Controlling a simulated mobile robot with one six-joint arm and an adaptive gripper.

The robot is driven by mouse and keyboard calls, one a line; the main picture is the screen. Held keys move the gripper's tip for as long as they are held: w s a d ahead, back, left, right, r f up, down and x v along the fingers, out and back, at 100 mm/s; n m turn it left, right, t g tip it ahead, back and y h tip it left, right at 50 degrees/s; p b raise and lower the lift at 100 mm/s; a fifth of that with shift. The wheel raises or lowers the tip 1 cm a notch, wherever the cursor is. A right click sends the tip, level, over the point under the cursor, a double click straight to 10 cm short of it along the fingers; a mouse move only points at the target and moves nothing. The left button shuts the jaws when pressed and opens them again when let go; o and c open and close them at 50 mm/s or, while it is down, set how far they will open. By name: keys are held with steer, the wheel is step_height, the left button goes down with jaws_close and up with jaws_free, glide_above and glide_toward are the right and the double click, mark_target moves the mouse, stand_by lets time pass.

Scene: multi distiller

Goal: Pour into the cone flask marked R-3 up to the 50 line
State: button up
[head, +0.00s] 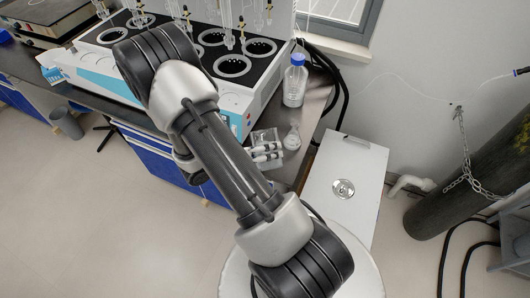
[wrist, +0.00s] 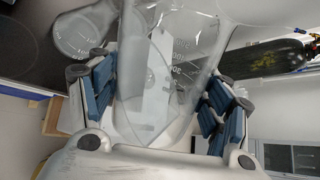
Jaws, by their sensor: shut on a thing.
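My gripper (head: 266,152) is shut on a clear glass vessel (head: 266,137), which looks like a beaker, beside the bench's right end. In the wrist view my gripper (wrist: 158,92) has its blue-padded fingers on either side of this vessel (wrist: 145,105), which looks tilted and carries white graduation marks. A small clear cone flask (head: 292,139) is just right of the held vessel in the head view. I cannot read an R-3 mark or its 50 line. Overlapping glass in the wrist view hides where the vessels meet, and I cannot tell whether liquid is flowing.
A clear bottle with a blue cap (head: 294,82) stands behind the flask. The white multi-position distiller (head: 235,98) fills the bench to the left. A white box (head: 345,180) stands right of the bench, and a dark gas cylinder (head: 470,180) is chained at far right.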

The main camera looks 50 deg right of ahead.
steer(key=shift+f+b, duration=0.5)
steer(key=shift+f, duration=0.1)
steer(key=shift+m+h+b, duration=0.3)
steer(key=shift+h, duration=0.1)
steer(key=shift+r, duration=0.25)
steer(key=shift+s+a+r+p, duration=0.2)
steer(key=shift+r+p, duration=0.1)
steer(key=shift+p, duration=0.15)
steer(key=shift+s+a+r+p, duration=0.55)
steer(key=shift+s+r+p, duration=0.05)
steer(key=shift+s+r, duration=0.15)
steer(key=shift+s+a+r+p, duration=0.55)
steer(key=shift+s+r, duration=0.1)
steer(key=shift+r, duration=0.1)
steer(key=shift+d, duration=0.1)
